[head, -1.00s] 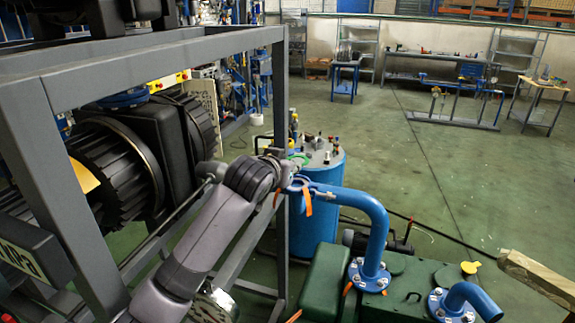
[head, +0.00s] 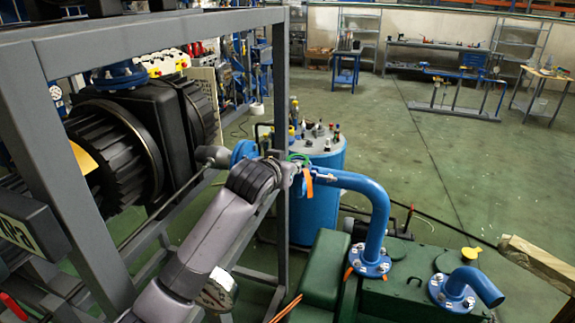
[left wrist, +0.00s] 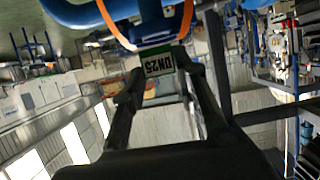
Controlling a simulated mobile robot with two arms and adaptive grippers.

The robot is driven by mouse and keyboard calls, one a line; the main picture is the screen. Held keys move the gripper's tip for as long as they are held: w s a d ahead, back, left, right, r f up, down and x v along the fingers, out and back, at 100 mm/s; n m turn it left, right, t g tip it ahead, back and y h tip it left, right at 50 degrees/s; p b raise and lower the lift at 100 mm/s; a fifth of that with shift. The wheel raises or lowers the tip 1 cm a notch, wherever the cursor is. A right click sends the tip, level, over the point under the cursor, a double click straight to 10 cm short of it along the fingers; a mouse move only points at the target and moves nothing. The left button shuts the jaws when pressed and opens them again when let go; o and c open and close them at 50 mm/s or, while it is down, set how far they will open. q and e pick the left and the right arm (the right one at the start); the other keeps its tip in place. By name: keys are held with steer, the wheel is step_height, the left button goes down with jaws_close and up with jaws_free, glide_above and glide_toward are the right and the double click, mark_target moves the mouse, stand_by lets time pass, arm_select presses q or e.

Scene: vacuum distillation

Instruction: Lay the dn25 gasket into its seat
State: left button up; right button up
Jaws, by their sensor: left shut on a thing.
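My left gripper (head: 292,170) is at the open end of the blue bent pipe (head: 372,205). In the left wrist view its fingers (left wrist: 163,68) are shut on a pale, green-edged tab of the gasket, marked DN25 (left wrist: 160,63). Just beyond the tab are a blue rounded part (left wrist: 125,15) and an orange curved band (left wrist: 106,14). In the head view a green arc (head: 299,157) shows at the fingertips and an orange strip (head: 308,183) hangs just below. The gasket's ring is largely hidden, and I cannot tell whether it touches the seat. My right gripper is out of view.
A grey frame (head: 280,120) and black ribbed pump (head: 112,145) stand left. A blue flange (head: 243,150) is beside my wrist. A blue tank (head: 318,205) stands behind; a green machine (head: 420,285) with a shorter blue pipe (head: 475,285) is front right.

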arm_select(q)
steer(key=shift+p, duration=0.3)
stand_by(0.6)
steer(key=shift+p, duration=0.65)
stand_by(0.6)
steer(key=shift+f+b, duration=0.3)
steer(key=shift+f, duration=0.45)
steer(key=shift+s+f, duration=0.2)
stand_by(0.5)
steer(key=o, duration=1)
steer(key=shift+f, duration=0.1)
